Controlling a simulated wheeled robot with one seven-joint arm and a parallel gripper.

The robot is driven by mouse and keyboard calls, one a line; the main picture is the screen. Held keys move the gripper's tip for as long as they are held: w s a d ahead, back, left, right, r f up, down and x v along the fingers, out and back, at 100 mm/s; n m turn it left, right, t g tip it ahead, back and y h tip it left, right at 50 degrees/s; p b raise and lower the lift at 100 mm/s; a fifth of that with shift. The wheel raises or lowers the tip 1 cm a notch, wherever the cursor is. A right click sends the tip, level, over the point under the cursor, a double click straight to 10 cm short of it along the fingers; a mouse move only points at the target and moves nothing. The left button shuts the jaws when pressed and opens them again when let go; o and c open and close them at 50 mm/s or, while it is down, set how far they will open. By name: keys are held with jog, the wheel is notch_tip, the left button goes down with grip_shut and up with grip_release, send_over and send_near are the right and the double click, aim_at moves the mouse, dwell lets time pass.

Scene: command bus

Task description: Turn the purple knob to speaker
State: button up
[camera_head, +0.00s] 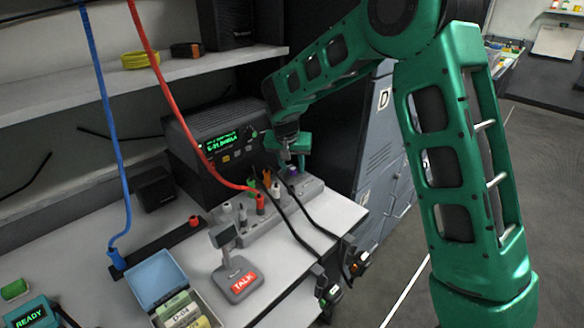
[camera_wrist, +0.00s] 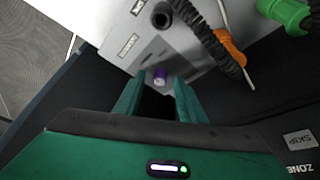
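The purple knob (camera_wrist: 159,76) sits on a grey panel (camera_wrist: 185,62) and has a pale centre. My gripper (camera_wrist: 158,84) is open, with its two green fingertips to either side of the knob and a gap visible on each side. I cannot tell how far down the fingers reach. In the head view my gripper (camera_head: 292,153) is above the right end of the grey connector panel (camera_head: 308,187), with the purple knob (camera_head: 293,171) just below it. Small white labels (camera_wrist: 128,45) are on the panel beside the knob, too small to read.
A black cable (camera_wrist: 200,30) and orange and green plugs lie near the knob. A black radio (camera_head: 215,135) with a green display stands behind the panel. A talk microphone (camera_head: 236,278) and a blue-lidded box (camera_head: 158,280) stand on the white desk.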

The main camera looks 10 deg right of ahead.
grip_shut()
jog(key=shift+n, duration=0.3)
jog(key=n, duration=0.1)
jog(key=n+y, duration=0.1)
jog(key=n, duration=0.1)
jog(key=shift+d+t+y, duration=0.25)
jog(key=shift+t+y, duration=0.05)
jog(key=shift+d+n+y, duration=0.1)
jog(key=shift+n+y, duration=0.35)
jog(key=shift+n, duration=0.9)
jog(key=shift+d+n+y, duration=0.1)
jog(key=shift+n+y, duration=0.35)
jog(key=shift+n, duration=0.9)
grip_release()
